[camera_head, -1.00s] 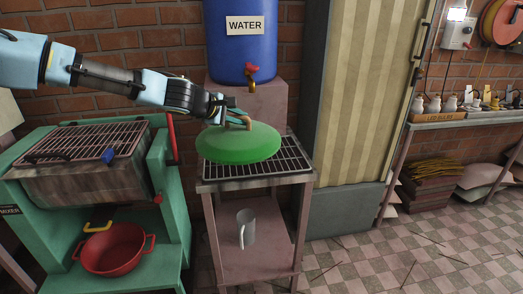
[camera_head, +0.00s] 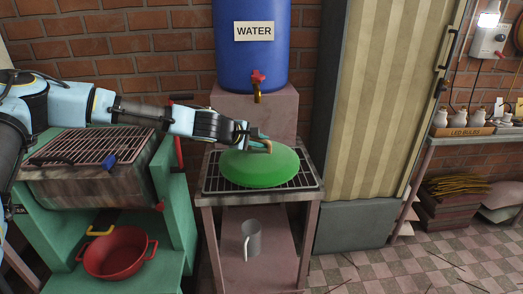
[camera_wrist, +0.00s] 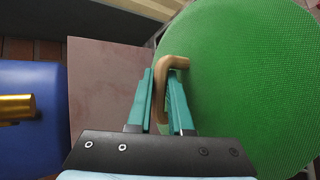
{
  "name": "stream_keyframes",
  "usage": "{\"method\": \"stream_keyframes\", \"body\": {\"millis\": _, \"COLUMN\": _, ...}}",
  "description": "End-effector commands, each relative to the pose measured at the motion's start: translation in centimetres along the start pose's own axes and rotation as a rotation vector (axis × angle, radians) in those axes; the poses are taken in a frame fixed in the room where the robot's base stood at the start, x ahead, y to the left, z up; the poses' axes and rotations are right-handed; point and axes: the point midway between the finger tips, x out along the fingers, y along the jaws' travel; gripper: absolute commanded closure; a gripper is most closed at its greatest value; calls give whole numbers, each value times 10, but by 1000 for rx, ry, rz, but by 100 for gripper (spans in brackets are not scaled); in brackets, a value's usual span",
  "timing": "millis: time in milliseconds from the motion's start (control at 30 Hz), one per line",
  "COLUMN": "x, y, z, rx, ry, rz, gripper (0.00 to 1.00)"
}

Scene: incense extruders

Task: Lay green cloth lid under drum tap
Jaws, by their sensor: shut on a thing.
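The green cloth lid (camera_head: 259,169) is a round, shallow dome with a tan loop handle (camera_head: 262,146). My gripper (camera_head: 259,140) is shut on that handle; the wrist view shows the handle (camera_wrist: 162,88) between the two teal fingers. The lid is over or on the grated stand (camera_head: 212,186) in front of the blue water drum (camera_head: 252,60). I cannot tell whether it touches the grate. The drum tap (camera_head: 258,84), brass with a red knob, is above and behind the lid. In the wrist view the brass tap (camera_wrist: 16,108) is at the left.
The drum sits on a pinkish block (camera_head: 277,112). A grey mug (camera_head: 251,240) stands on the stand's lower shelf. A green machine (camera_head: 172,224) with a red basin (camera_head: 113,252) is at the left. A striped cabinet (camera_head: 385,110) is at the right.

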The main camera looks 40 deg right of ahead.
Motion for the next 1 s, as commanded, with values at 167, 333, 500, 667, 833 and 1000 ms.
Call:
{"method": "stream_keyframes", "body": {"millis": 167, "x": 11, "y": -18, "z": -4, "rx": -5, "ry": -2, "rz": -1, "gripper": 100}}
{"method": "stream_keyframes", "body": {"millis": 333, "x": 16, "y": -27, "z": -6, "rx": -1, "ry": -1, "rz": 0, "gripper": 100}}
{"method": "stream_keyframes", "body": {"millis": 500, "x": 17, "y": -28, "z": -7, "rx": 1, "ry": -1, "rz": 0, "gripper": 100}}
{"method": "stream_keyframes", "body": {"millis": 667, "x": 18, "y": -30, "z": -7, "rx": 1, "ry": -1, "rz": 0, "gripper": 100}}
{"method": "stream_keyframes", "body": {"millis": 833, "x": 18, "y": -29, "z": -7, "rx": 0, "ry": -1, "rz": -1, "gripper": 62}}
{"method": "stream_keyframes", "body": {"millis": 1000, "x": 18, "y": -29, "z": -7, "rx": 0, "ry": -1, "rz": -1, "gripper": 51}}
